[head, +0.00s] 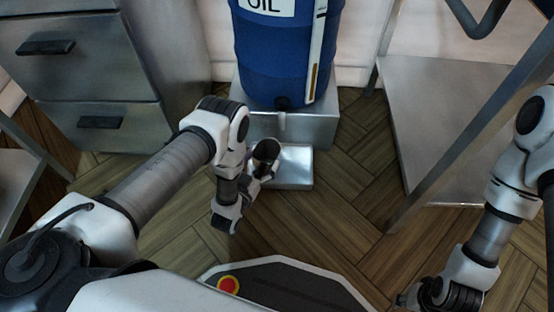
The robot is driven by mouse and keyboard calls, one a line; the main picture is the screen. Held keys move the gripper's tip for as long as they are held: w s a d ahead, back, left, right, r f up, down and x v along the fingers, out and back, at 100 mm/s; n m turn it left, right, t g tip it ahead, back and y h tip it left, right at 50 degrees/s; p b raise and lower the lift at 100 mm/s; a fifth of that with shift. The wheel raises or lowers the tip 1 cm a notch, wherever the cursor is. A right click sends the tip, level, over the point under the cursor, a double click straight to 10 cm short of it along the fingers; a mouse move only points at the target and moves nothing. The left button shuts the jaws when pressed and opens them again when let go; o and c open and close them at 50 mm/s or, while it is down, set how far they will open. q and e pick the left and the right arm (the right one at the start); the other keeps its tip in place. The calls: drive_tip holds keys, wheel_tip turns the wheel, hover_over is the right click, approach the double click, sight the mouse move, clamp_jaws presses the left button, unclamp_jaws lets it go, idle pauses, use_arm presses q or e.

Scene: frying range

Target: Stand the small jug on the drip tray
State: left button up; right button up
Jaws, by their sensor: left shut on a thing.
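The drip tray (298,168) is a shallow, light metal tray on the wood floor, in front of the metal stand and below the drum's tap. My left gripper (265,152) shows as a dark shape at the tray's left side, overlapping its left part in the head view. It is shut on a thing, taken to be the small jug. The jug is almost wholly hidden by my wrist and gripper, so its tilt and its contact with the tray cannot be told.
A blue oil drum (275,55) stands on a metal stand (313,127), with a small tap (282,120) at its front. A drawer cabinet (85,85) is at the left. A metal table with a lower shelf (440,110) is at the right. Floor right of the tray is clear.

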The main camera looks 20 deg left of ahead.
sight(276, 153)
use_arm(q)
drive_tip(key=w+b, duration=0.1)
drive_tip(key=w, duration=0.1)
drive_tip(key=w+d+b, duration=0.1)
drive_tip(key=w, duration=0.1)
drive_tip(key=w+d+f+b, duration=0.1)
drive_tip(key=w, duration=0.2)
drive_tip(key=shift+d+b, duration=0.1)
drive_tip(key=shift+b, duration=0.3)
drive_tip(key=shift+w+d+r, duration=0.1)
drive_tip(key=shift+w, duration=0.2)
wheel_tip(276, 153, down, 4)
drive_tip(key=b, duration=0.4)
use_arm(e)
drive_tip(key=shift+t, duration=0.4)
drive_tip(key=f, duration=0.3)
drive_tip(key=w+f, duration=0.1)
drive_tip(key=f, duration=0.2)
drive_tip(key=w+f, duration=0.1)
drive_tip(key=f, duration=0.2)
drive_tip(key=shift+d, duration=0.1)
use_arm(q)
drive_tip(key=shift+r, duration=0.3)
use_arm(e)
drive_tip(key=shift+r, duration=0.2)
use_arm(q)
drive_tip(key=o, duration=1.2)
drive_tip(key=shift+f, duration=0.15)
drive_tip(key=shift+p, duration=0.3)
